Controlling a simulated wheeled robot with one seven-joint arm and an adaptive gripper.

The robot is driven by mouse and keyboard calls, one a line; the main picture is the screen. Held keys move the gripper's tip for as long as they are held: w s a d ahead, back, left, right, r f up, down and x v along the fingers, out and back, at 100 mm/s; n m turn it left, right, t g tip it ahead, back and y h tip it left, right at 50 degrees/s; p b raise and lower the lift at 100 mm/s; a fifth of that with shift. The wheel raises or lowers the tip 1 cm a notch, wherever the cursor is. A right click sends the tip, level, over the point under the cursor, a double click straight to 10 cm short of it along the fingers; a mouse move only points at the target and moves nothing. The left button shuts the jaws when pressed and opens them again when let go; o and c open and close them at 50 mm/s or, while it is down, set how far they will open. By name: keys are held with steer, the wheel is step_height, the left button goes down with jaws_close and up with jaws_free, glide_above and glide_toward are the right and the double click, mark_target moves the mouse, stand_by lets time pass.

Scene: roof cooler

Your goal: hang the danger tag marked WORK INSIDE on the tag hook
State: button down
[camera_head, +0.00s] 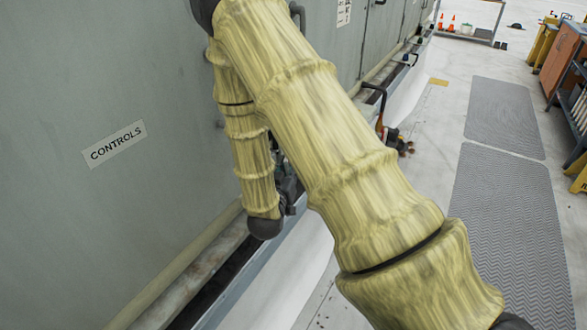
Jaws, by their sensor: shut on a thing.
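My arm in its yellow sleeve crosses the middle of the view and covers much of the cabinet side. Its far part hangs down to a dark wrist joint close to the cabinet. Some dark parts at the wrist show beside the sleeve, but my gripper's fingertips are hidden behind the nearer arm link. Whatever the gripper holds is hidden too. I cannot make out the danger tag marked WORK INSIDE or the tag hook.
A large grey-green cabinet (60,215) fills the left, with a CONTROLS label (115,144). A pipe (175,275) runs along its foot. A dark bent handle (375,90) stands out beyond my arm. Grey mats (508,215) lie right; a cart (563,62) stands behind. Orange cones (451,24) are far off.

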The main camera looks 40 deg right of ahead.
steer(key=shift+w+a+f+b, duration=0.1)
steer(key=shift+w+a+f, duration=0.15)
steer(key=shift+w, duration=0.5)
steer(key=shift+w+a+f+b, duration=0.15)
steer(key=shift+w+a, duration=0.25)
steer(key=shift+w, duration=0.35)
steer(key=shift+w+a+f+b, duration=0.1)
steer(key=shift+w+a+f, duration=0.15)
steer(key=shift+w, duration=0.5)
steer(key=c, duration=1.4)
jaws_free()
steer(key=shift+o, duration=0.2)
steer(key=shift+a, duration=0.1)
steer(key=v, duration=0.8)
